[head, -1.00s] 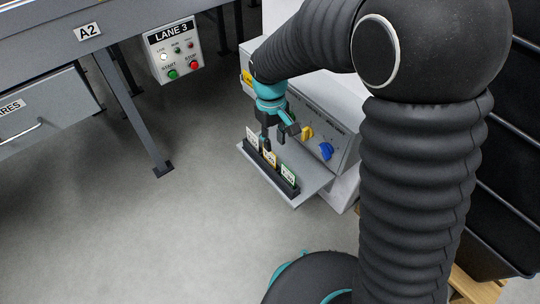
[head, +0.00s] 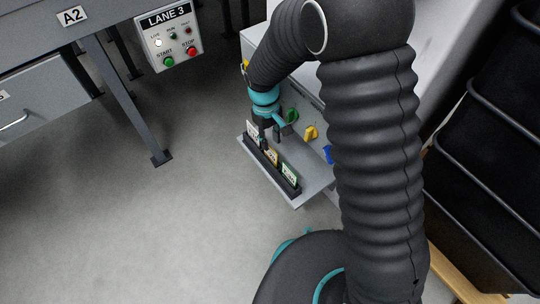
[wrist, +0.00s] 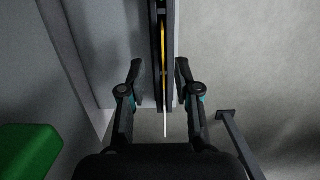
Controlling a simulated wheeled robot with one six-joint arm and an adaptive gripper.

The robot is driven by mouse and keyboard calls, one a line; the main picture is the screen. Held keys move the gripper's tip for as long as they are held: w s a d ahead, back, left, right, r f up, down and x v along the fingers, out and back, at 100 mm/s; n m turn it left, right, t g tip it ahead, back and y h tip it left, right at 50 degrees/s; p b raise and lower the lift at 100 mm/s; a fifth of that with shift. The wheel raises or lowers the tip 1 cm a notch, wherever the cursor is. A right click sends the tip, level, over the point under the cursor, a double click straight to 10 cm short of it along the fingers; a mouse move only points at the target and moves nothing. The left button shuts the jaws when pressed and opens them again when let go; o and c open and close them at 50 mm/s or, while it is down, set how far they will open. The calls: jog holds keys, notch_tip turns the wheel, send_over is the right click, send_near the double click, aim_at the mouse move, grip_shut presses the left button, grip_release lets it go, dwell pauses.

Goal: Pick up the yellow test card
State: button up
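The yellow test card (head: 271,157) stands upright in the middle of a black slotted rack (head: 262,165). A white card (head: 252,129) stands at its far end and a green-edged card (head: 289,174) at its near end. In the wrist view the yellow card (wrist: 163,45) shows edge-on as a thin strip, just beyond my fingertips and roughly centred between them. The white card's edge (wrist: 166,122) lies nearer, between the fingers. My gripper (head: 269,139) is above the rack's far half; in the wrist view my gripper (wrist: 159,75) is open, holding nothing.
The rack sits on a grey shelf (head: 312,176) before a panel with green (head: 291,115), yellow (head: 311,132) and blue (head: 328,154) knobs. A LANE 3 control box (head: 169,38) and bench leg (head: 130,100) stand left. Black bins (head: 490,170) stand right. Floor at left is clear.

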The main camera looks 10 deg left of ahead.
aim_at(271, 154)
jog(key=shift+s+d+f+b, duration=0.1)
jog(key=shift+s+f, duration=0.05)
jog(key=shift+f, duration=1)
jog(key=shift+s+d+f+b, duration=0.1)
jog(key=shift+s+f+b, duration=0.05)
jog(key=shift+f, duration=1)
jog(key=shift+s+d+f+b, duration=0.1)
jog(key=shift+s+f, duration=0.05)
jog(key=shift+f, duration=1)
grip_shut()
